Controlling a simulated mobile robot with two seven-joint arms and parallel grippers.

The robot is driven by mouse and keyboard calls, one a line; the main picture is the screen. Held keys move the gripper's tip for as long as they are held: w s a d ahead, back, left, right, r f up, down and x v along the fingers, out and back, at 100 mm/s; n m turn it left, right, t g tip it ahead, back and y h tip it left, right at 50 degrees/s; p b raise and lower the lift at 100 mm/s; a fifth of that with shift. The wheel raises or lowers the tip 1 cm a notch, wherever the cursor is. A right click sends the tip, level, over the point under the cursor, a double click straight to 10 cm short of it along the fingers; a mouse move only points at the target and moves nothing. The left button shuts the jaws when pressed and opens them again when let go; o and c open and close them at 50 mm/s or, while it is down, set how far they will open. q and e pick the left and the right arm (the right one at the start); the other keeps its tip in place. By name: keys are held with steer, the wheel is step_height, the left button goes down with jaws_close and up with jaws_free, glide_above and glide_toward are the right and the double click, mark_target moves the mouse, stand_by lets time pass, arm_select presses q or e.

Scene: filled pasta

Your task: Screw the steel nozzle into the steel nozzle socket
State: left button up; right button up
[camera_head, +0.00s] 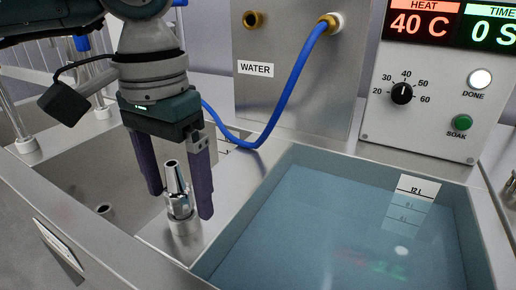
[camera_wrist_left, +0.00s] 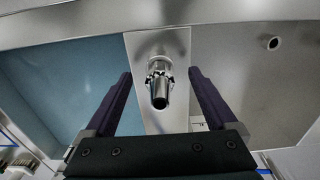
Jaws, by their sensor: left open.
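The steel nozzle (camera_head: 176,188) stands with its narrow end up on the steel nozzle socket (camera_head: 186,235), on the metal strip between the two basins. How deep its thread sits in the socket cannot be told. My left gripper (camera_head: 180,203) is open from above, one dark finger on each side of the nozzle, with gaps showing. In the left wrist view the nozzle (camera_wrist_left: 160,92) lies between the open fingers (camera_wrist_left: 160,74), apart from both; the socket is partly hidden behind it. My right gripper is not in view.
A water-filled basin (camera_head: 237,246) is to the right and an empty steel basin with a drain (camera_head: 104,209) to the left. Behind stand a WATER panel (camera_head: 290,95) with a blue hose (camera_head: 284,95) and a control box (camera_head: 440,85) reading 40 C.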

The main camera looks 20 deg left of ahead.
arm_select(q)
steer(key=shift+r, duration=0.1)
steer(key=shift+r+p, duration=2.15)
steer(key=shift+r, duration=1.3)
